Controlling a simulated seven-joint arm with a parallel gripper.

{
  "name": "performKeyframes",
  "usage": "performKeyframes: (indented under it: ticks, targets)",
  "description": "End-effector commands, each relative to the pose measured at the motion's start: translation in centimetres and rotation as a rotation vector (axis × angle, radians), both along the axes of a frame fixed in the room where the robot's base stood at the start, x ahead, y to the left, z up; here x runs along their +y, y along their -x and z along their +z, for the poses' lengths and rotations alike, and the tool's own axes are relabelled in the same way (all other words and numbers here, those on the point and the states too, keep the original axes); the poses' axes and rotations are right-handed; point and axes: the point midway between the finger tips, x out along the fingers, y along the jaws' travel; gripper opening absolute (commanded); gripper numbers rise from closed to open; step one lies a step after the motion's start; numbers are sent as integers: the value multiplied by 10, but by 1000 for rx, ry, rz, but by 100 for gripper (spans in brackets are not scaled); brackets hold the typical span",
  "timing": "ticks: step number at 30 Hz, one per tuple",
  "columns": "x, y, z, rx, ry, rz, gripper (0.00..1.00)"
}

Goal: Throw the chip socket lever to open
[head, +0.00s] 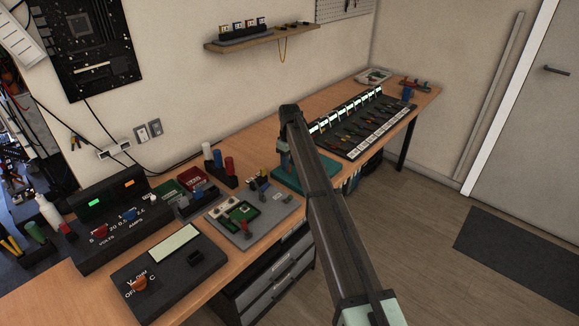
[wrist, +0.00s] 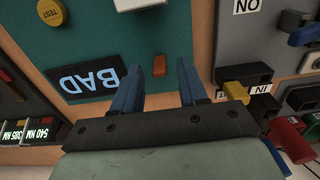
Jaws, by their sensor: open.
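A teal tester (head: 318,186) lies on the bench under my gripper (head: 285,160). The wrist view shows its teal face (wrist: 110,30) close up, with a dark display (wrist: 85,82) reading "BAD" and a yellow TEST button (wrist: 51,12). A white part (wrist: 138,4), possibly the chip socket, is cut off at the top edge. A small orange piece (wrist: 159,65) shows between my blue fingertips; I cannot tell whether it is the socket lever. My gripper (wrist: 160,75) is open, its fingers apart on either side of that piece, and holds nothing.
Right of the tester in the wrist view, a grey panel (wrist: 232,45) has an ON label, a blue handle (wrist: 303,35) and a yellow plug (wrist: 236,92). A black tool rack (head: 360,125) stands farther along the bench. A multimeter (head: 170,270) and power supply (head: 110,220) stand left.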

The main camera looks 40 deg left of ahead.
Motion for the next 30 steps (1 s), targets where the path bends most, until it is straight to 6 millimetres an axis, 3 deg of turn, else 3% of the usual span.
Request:
performKeyframes:
  ticks: [6,17,30]
  targets:
    - [0,0,-18,0,-1,0,43]
    - [0,0,-21,-1,-1,0,43]
    - [0,0,-20,0,-1,0,1]
